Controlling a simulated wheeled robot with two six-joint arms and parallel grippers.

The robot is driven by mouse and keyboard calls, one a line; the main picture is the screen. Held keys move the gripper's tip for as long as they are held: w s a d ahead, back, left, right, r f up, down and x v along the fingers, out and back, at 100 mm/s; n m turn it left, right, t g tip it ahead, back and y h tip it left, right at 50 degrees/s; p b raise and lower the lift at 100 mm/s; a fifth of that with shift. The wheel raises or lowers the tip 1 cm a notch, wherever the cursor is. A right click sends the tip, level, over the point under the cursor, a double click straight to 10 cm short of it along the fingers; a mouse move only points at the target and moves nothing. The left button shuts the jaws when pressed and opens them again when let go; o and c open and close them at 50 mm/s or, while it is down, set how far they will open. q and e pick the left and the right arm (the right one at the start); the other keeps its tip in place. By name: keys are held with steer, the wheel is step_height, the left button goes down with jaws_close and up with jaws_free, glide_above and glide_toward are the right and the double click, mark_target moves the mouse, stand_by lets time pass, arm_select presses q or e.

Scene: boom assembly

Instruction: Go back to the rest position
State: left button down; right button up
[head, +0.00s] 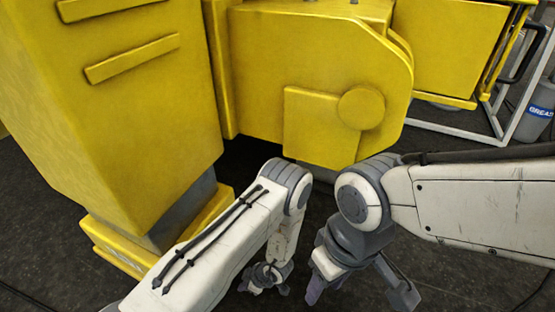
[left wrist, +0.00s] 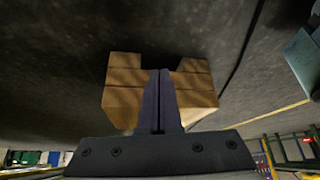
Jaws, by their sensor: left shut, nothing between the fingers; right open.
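My left gripper (head: 266,289) hangs low at the bottom middle of the head view, below its bent arm. In the left wrist view its two dark fingers (left wrist: 159,75) are pressed together with nothing between them. My right gripper (head: 360,288) is to the right of it, pointing down, with its fingers spread wide and empty. The two grippers are close together but apart.
A large yellow boom structure (head: 310,70) and a yellow column (head: 150,120) stand ahead, close to my arms. A brown notched block (left wrist: 125,90) shows behind the left fingers.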

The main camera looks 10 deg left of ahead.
arm_select(q)
steer(key=w+d+r+m+t+h, duration=0.2)
steer(key=w+d+r+m+h, duration=0.25)
steer(key=w+r, duration=0.6)
step_height(320, 180, up, 14)
steer(key=s+m+h, duration=0.2)
steer(key=m, duration=0.2)
steer(key=s+a+r+m, duration=0.75)
steer(key=s+r, duration=0.25)
steer(key=r, duration=0.2)
steer(key=s+d+r+m+g+p, duration=0.3)
steer(key=s+d+r+m+p, duration=0.5)
steer(key=s+d+r, duration=0.6)
step_height(320, 180, up, 38)
steer(key=p, duration=3.7)
steer(key=shift+h, duration=0.35)
